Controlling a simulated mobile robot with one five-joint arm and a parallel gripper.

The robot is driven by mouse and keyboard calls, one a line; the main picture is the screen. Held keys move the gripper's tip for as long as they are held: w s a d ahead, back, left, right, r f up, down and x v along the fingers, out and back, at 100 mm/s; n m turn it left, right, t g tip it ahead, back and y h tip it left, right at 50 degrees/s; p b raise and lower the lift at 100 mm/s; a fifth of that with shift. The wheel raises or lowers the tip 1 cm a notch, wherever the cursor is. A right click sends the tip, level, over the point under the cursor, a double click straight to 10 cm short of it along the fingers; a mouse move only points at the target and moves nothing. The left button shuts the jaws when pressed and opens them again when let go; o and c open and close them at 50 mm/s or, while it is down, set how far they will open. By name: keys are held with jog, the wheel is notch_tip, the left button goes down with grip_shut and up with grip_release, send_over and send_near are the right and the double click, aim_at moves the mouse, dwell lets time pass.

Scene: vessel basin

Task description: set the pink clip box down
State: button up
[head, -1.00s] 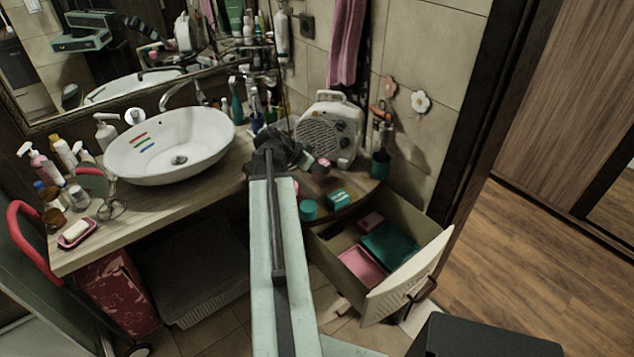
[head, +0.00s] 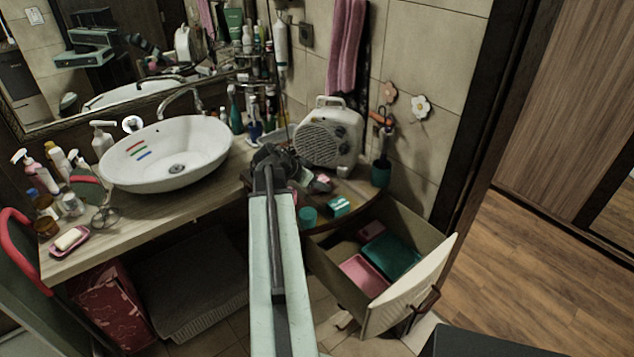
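My gripper (head: 319,184) reaches out to the right of my arm's end, over the small wooden corner shelf (head: 350,190). A small pink box (head: 323,179), which I take for the pink clip box, shows at its dark fingertips and appears held there. It is low over the shelf, in front of the white heater. Whether its underside touches the shelf cannot be told. My arm hides part of the shelf and counter behind it.
A teal box (head: 340,206) and a teal cup (head: 308,217) stand at the shelf front. A white heater (head: 330,135) and a dark teal cup (head: 381,173) stand behind. Below, an open drawer (head: 410,290) holds pink and teal trays. A white basin (head: 165,153) is left.

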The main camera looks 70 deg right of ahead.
jog(key=shift+r, duration=0.1)
jog(key=shift+a+r+p, duration=0.1)
jog(key=shift+r+p, duration=0.25)
jog(key=shift+p, duration=0.05)
jog(key=p+v, duration=0.8)
jog(key=v, duration=0.3)
jog(key=shift+w+a, duration=0.2)
jog(key=shift+r, duration=0.1)
